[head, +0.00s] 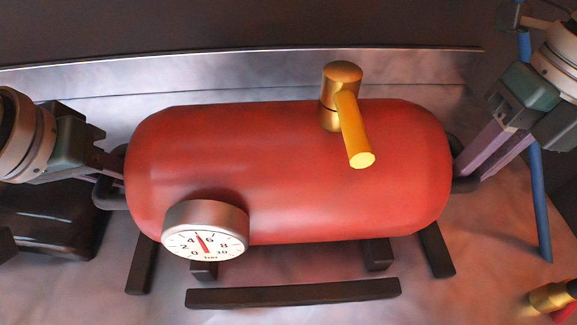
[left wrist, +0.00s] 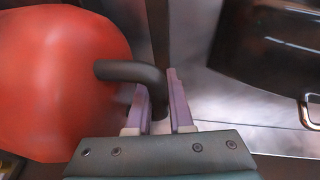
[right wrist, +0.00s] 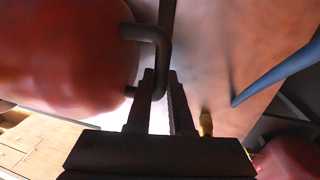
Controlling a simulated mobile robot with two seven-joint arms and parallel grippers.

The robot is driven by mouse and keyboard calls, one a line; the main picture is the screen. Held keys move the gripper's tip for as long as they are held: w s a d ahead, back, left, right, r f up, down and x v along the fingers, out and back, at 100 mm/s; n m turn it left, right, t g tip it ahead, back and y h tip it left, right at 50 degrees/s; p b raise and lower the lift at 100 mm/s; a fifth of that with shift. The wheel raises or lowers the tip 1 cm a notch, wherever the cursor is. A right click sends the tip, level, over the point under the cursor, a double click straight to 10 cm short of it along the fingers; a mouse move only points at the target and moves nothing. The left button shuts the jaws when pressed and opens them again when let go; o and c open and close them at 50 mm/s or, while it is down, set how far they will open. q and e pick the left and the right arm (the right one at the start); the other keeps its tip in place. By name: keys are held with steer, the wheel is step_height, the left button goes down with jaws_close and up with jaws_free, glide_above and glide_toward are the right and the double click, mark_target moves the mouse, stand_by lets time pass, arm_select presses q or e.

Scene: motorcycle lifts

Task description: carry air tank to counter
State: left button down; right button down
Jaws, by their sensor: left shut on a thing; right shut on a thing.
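The red air tank (head: 290,180) lies on its side across the middle of the head view, with a round gauge (head: 206,230) in front and a brass valve with a yellow lever (head: 350,125) on top. Dark feet (head: 292,293) show below it, over a metal surface. My left gripper (head: 112,180) is shut on the tank's left handle, a dark bent bar (left wrist: 135,73). My right gripper (head: 464,172) is shut on the right handle (right wrist: 160,45). I cannot tell whether the feet touch the surface.
The metal counter (head: 500,245) has a raised back edge (head: 240,68). A black case (head: 45,225) stands at the left, close to my left arm. A blue bar (head: 540,205) is at the right, and a brass fitting (head: 552,296) is at the lower right corner.

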arm_select(q)
steer(key=shift+r, duration=0.15)
arm_select(e)
steer(key=shift+r, duration=0.15)
stand_by(0.6)
